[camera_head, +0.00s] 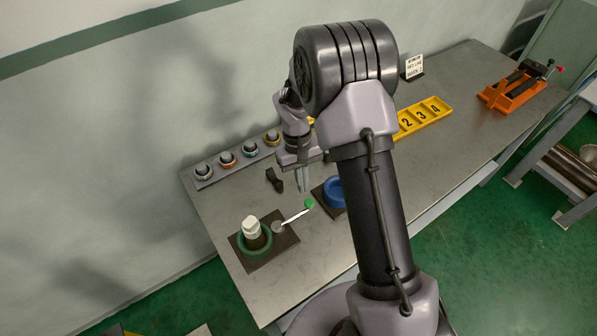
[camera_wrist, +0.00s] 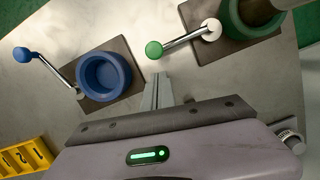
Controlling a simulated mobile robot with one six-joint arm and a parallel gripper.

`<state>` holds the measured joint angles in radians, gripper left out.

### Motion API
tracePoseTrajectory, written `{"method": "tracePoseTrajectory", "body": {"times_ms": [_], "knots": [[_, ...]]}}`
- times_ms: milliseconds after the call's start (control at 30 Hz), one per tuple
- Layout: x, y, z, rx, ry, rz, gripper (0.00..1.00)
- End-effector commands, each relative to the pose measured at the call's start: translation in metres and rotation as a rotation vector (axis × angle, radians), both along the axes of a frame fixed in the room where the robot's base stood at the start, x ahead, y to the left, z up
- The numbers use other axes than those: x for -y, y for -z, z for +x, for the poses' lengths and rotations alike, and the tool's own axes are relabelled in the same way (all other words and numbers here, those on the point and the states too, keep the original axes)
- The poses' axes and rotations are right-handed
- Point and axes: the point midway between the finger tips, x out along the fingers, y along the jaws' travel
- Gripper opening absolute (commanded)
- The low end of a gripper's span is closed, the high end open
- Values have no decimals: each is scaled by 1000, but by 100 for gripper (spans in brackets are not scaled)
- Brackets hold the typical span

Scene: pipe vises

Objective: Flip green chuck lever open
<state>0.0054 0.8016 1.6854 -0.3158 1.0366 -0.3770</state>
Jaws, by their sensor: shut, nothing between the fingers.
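The green chuck (camera_head: 244,242) sits on a dark base plate at the left end of the table, with a pale-topped piece standing in it. Its lever (camera_head: 293,216) is a silver rod from a round pivot to a green knob (camera_head: 309,203), pointing right and away from the chuck. In the wrist view the green knob (camera_wrist: 154,49) lies just beyond my fingertips, and the rod runs to the pivot beside the green chuck (camera_wrist: 240,28). My gripper (camera_head: 304,188) is shut and empty, above the table near the knob, apparently not touching it; it also shows in the wrist view (camera_wrist: 158,76).
A blue chuck (camera_head: 334,192) with its own blue-knobbed lever (camera_wrist: 22,54) stands beside the green one. A rail of several coloured rings (camera_head: 228,160) runs along the back. A yellow numbered tray (camera_head: 424,116) and an orange vise (camera_head: 512,92) lie right.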

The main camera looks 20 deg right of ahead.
Motion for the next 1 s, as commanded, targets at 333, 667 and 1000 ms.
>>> {"method": "tracePoseTrajectory", "body": {"times_ms": [333, 667, 1000], "knots": [[2, 2, -15, 1, 0, 0, 0], [3, 2, -17, 1, 18, 1, 0], [14, 2, -37, -1, 213, 1, 0]]}}
